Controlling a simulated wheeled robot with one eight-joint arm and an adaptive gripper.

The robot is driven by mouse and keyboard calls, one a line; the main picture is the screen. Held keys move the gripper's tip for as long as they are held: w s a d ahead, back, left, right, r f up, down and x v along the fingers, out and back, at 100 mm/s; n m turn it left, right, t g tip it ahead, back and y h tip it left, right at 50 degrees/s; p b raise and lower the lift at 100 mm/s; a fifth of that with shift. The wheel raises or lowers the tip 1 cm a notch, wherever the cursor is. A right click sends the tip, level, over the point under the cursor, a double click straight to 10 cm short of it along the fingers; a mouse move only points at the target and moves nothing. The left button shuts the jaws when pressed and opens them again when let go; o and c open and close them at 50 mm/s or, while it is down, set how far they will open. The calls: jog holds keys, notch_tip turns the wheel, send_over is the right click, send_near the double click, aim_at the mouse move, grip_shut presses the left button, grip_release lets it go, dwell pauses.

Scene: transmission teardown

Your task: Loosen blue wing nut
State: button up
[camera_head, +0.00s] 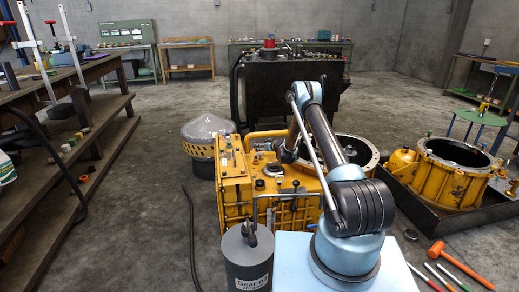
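The yellow transmission housing (236,178) stands in front of me with several small fittings on top. My arm reaches up and over it, and its far end comes down above the top of the housing. My gripper (277,158) is small and partly hidden by my own arm links, and I cannot tell whether its fingers are open or shut. I cannot make out a blue wing nut; it is hidden or too small to pick out among the top fittings. I cannot tell whether the gripper touches anything.
A grey gear oil can (247,262) stands at the front. A second yellow housing (455,175) sits in a dark tray at right. An orange mallet (460,262) and tools lie on the floor at right. A wooden bench (68,70) fills the left. Open floor lies between bench and transmission.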

jog(key=v, duration=0.6)
jog(key=shift+s+d, duration=0.1)
jog(key=shift+d, duration=0.1)
jog(key=shift+s+d+r, duration=0.15)
jog(key=shift+s, duration=0.05)
